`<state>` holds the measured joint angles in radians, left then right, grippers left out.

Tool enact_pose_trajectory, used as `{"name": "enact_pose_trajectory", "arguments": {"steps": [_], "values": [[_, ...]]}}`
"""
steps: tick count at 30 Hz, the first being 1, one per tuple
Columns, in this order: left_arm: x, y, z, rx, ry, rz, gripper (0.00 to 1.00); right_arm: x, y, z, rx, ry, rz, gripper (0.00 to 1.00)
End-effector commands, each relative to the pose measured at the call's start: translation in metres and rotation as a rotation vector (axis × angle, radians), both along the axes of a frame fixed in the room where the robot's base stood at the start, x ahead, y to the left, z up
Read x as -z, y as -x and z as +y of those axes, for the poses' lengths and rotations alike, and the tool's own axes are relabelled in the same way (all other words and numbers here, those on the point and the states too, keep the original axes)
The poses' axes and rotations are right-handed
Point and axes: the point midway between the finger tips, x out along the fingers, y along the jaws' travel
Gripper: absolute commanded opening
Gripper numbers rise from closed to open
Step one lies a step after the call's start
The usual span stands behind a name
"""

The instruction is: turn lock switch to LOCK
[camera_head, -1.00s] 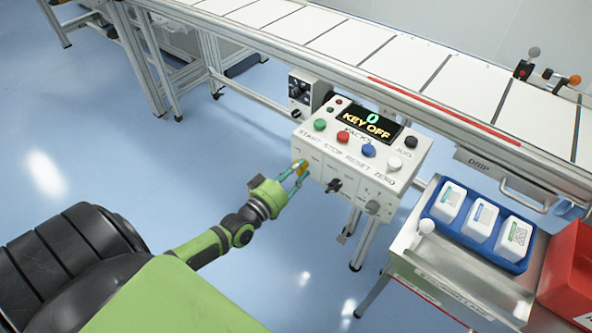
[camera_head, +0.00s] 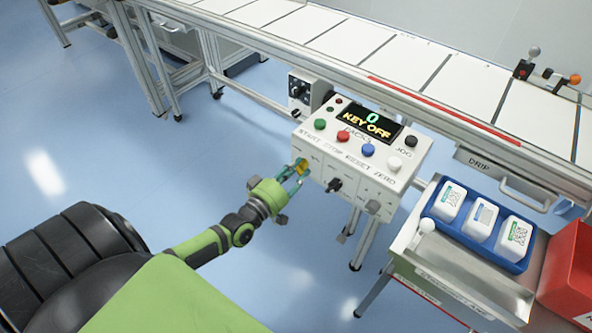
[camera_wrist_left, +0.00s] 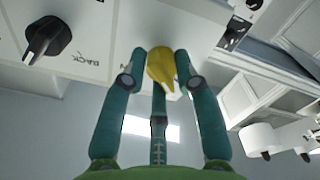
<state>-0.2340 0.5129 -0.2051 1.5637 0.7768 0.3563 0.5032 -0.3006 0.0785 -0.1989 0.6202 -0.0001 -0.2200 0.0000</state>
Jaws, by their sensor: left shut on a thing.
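The control box (camera_head: 360,150) stands in front of the conveyor, with a display reading "0 KEY OFF" and coloured buttons on top. My left gripper (camera_head: 299,168) is at the left end of its front face. It is shut on a yellow knob (camera_wrist_left: 161,68), which sits between its teal fingers in the left wrist view. I cannot read a LOCK label, so I cannot tell whether this knob is the lock switch. A black rotary knob (camera_head: 334,185) is to the right on the same face; a black knob also shows in the left wrist view (camera_wrist_left: 47,38). My right gripper is not in view.
A grey knob (camera_head: 373,207) is at the right of the box face. A blue tray (camera_head: 440,222) with white packs and a red bin (camera_head: 570,270) stand at the right. The conveyor (camera_head: 400,72) runs behind. The floor left of the box is clear.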

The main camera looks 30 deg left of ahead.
Motion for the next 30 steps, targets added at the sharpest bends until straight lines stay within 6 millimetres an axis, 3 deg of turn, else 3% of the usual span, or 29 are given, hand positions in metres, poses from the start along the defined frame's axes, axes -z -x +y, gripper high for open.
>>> {"name": "enact_pose_trajectory", "arguments": {"steps": [4,5,6,19,23,30], "values": [[0.007,0.003,-0.002,0.004,0.003,0.018,0.00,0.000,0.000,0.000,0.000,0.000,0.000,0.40],[0.007,0.003,-0.002,0.004,0.003,0.018,0.38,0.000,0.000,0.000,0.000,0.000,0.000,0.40],[0.007,0.003,-0.002,0.005,0.003,0.019,0.53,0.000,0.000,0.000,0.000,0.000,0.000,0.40],[0.003,0.008,-0.001,0.002,0.000,0.009,0.53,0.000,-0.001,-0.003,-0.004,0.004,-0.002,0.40],[0.004,0.027,0.001,0.002,0.000,0.011,0.53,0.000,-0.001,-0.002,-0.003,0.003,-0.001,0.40],[0.004,0.077,0.004,0.004,0.000,0.015,0.53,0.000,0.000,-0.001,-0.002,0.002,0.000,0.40]]}}
